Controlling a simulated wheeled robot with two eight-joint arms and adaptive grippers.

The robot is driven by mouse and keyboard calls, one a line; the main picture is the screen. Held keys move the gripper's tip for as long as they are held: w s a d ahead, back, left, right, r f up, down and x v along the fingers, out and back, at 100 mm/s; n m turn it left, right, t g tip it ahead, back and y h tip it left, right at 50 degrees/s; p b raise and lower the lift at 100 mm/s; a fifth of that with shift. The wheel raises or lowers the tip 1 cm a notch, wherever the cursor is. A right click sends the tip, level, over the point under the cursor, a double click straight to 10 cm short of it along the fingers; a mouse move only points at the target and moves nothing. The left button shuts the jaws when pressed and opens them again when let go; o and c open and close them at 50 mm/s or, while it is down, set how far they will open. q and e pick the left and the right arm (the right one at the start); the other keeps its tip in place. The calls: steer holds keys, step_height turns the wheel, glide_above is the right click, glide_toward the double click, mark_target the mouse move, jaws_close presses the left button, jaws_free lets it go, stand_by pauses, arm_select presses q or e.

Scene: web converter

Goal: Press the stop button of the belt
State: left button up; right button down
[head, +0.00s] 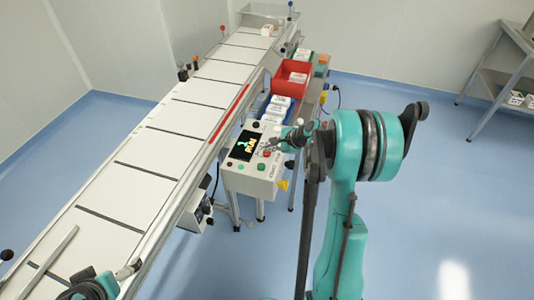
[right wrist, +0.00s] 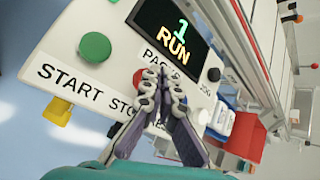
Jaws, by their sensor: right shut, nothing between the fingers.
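The control box (head: 250,183) stands beside the belt (head: 125,190); its white panel also fills much of the right wrist view (right wrist: 70,25). Its screen (right wrist: 172,30) reads "1 RUN". The green button (right wrist: 94,47) is by the START label (right wrist: 75,85). The red stop button (right wrist: 139,76) is partly hidden behind my right fingers, as is the STOP label. My right gripper (right wrist: 160,74) is shut and empty, its tips over the panel close to the red button; I cannot tell if they touch. Part of my left arm, with its gripper (head: 130,268), shows at the bottom left over the belt.
A black knob (right wrist: 214,74) sits on the panel near the screen. A red bin (head: 291,80) and white boxes (head: 278,105) stand behind the control box. A shelf (head: 505,60) is at the far right. Blue floor is clear between.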

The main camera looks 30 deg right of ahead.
steer(key=shift+f+b, duration=0.5)
steer(key=shift+f, duration=0.15)
stand_by(0.8)
steer(key=shift+r, duration=0.15)
steer(key=shift+r+p, duration=0.75)
steer(key=shift+r, duration=0.2)
steer(key=shift+r+p, duration=1.8)
steer(key=shift+r, duration=0.75)
steer(key=shift+f, duration=0.1)
